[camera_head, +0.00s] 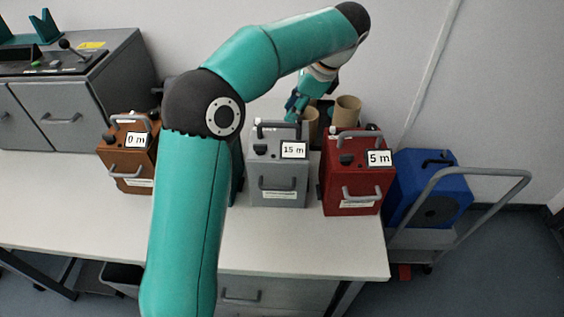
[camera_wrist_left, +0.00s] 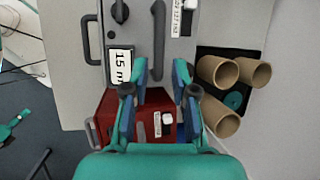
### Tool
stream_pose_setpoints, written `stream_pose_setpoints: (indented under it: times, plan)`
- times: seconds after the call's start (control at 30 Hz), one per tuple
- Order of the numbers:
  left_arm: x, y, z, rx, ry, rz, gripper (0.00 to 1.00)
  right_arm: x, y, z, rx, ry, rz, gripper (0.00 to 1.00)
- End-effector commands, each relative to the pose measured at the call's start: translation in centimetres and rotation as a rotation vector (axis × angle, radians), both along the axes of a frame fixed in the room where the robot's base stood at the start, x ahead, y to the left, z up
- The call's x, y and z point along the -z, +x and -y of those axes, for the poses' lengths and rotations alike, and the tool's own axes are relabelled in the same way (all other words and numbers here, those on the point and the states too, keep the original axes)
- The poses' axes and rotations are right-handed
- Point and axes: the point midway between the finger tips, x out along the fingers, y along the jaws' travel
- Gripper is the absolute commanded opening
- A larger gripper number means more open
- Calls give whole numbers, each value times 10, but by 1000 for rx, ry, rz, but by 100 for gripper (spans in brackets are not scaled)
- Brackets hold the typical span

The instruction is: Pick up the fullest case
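The grey case (camera_head: 278,168), labelled 15 m, stands on the table between the brown case (camera_head: 130,160), labelled 0 m, and the red case (camera_head: 355,172), labelled 5 m. My left gripper (camera_head: 297,106) is just above and behind the grey case's top. In the left wrist view my left gripper (camera_wrist_left: 160,70) has its fingers apart, with the grey case's dark top handle (camera_wrist_left: 158,38) between them in the picture. Whether they touch it I cannot tell. The red case (camera_wrist_left: 130,115) is partly hidden by the gripper there. My right gripper is not in view.
A blue case (camera_head: 428,187) sits on a grey cart (camera_head: 490,175) to the right. Cardboard tubes (camera_head: 347,108) stand behind the red case, close to the gripper. A grey machine (camera_head: 75,95) is at the back left. The table's front (camera_head: 290,245) is clear.

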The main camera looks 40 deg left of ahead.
Motion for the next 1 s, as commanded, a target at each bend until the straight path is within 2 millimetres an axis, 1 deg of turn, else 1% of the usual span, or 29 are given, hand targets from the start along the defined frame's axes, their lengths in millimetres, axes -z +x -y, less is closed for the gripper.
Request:
stream_pose_setpoints:
  times: [0.03,0.1,0.27,0.37,0.6,0.73,0.93,1.0]
  plan:
    - [8,-2,-4,-2,0,-2,27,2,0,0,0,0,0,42]
    - [13,-2,-7,-3,1,-1,27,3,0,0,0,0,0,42]
    - [20,-3,-10,-2,1,0,27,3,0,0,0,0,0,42]
    - [29,-5,-14,-2,1,-3,27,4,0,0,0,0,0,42]
    - [59,-9,-28,-2,1,-3,27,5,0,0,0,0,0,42]
    - [65,-10,-31,-3,1,-1,27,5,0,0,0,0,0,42]
    - [65,-9,-31,-2,1,0,27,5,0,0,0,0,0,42]
    - [65,-10,-31,-2,1,0,15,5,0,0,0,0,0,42]
